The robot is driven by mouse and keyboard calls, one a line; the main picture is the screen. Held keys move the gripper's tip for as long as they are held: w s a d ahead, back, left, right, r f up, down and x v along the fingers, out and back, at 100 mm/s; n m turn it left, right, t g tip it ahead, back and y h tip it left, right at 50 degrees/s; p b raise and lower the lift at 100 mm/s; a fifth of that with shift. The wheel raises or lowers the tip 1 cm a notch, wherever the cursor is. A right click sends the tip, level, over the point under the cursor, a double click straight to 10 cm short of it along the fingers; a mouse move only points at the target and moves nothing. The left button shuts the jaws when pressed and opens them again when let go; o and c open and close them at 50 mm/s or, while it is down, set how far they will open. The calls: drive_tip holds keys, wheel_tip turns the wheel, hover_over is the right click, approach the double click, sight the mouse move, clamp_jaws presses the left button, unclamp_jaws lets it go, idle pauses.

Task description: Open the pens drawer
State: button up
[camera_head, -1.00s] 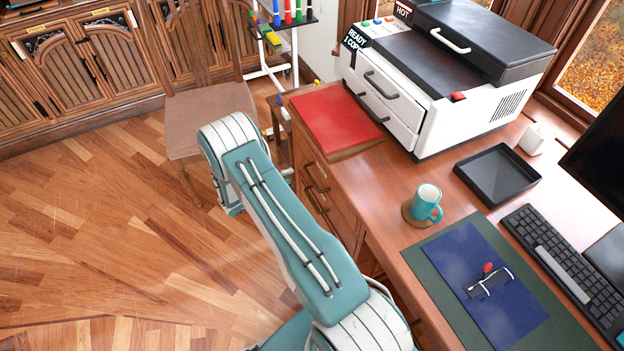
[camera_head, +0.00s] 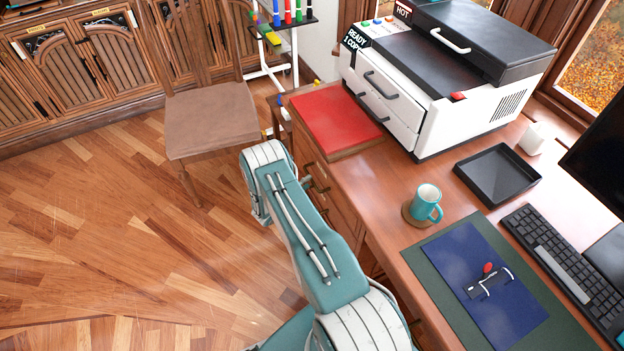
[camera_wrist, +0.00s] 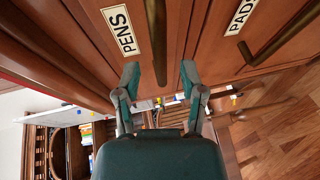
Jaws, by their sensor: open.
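In the wrist view the pens drawer (camera_wrist: 90,14) has a white PENS label (camera_wrist: 121,30). Its long dark brass handle (camera_wrist: 156,40) stands beside the label. My gripper (camera_wrist: 160,74) is open, with one fingertip on each side of the handle's lower end. I see no clear contact between fingers and handle. The drawer looks shut. In the head view my arm reaches to the desk's drawer front, and it hides the gripper and most of the drawer faces.
A PADS label (camera_wrist: 241,15) and its handle (camera_wrist: 280,35) are to the right in the wrist view. The desk (camera_head: 385,215) bears a white copier (camera_head: 435,95), a red folder (camera_head: 335,115) and a teal mug (camera_head: 426,203). A chair (camera_head: 210,120) stands left of the arm; open floor lies nearer.

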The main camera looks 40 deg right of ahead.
drive_tip(key=shift+x, duration=1.5)
clamp_jaws()
drive_tip(key=shift+a, duration=0.15)
